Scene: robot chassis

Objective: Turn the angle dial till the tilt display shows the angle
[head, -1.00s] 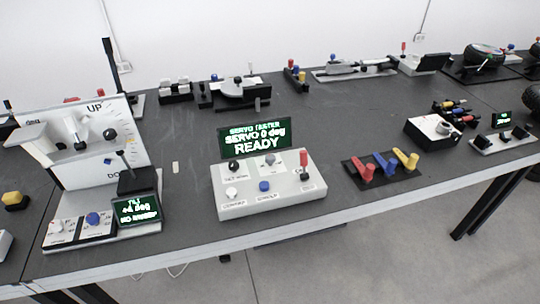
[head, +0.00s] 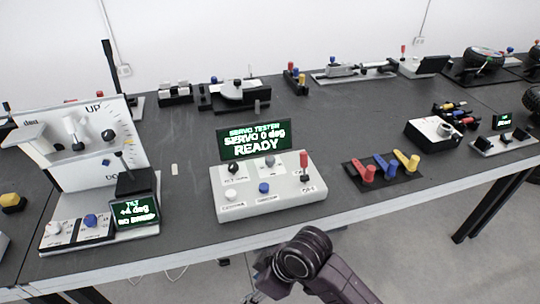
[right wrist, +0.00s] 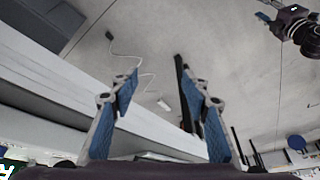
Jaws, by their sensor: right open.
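At the left of the head view, the tilt display (head: 134,211) is a small black screen with green text: TILT, +4 deg and a third line I cannot read clearly. Left of it, a low panel carries a blue knob (head: 91,220) and a smaller knob (head: 54,229). Their labels are too small to read, so I cannot tell which is the angle dial. My right arm is at the bottom centre of the head view, well right of the panel. In the right wrist view my right gripper (right wrist: 160,103) is open and empty. My left gripper is out of view.
A white board marked UP (head: 75,165) stands behind the tilt display. A servo tester (head: 268,205) with a READY screen stands mid-table, beside coloured levers (head: 385,165). The black table's front edge (head: 180,250) lies between my arm and the panels. Table between the stations is mostly clear.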

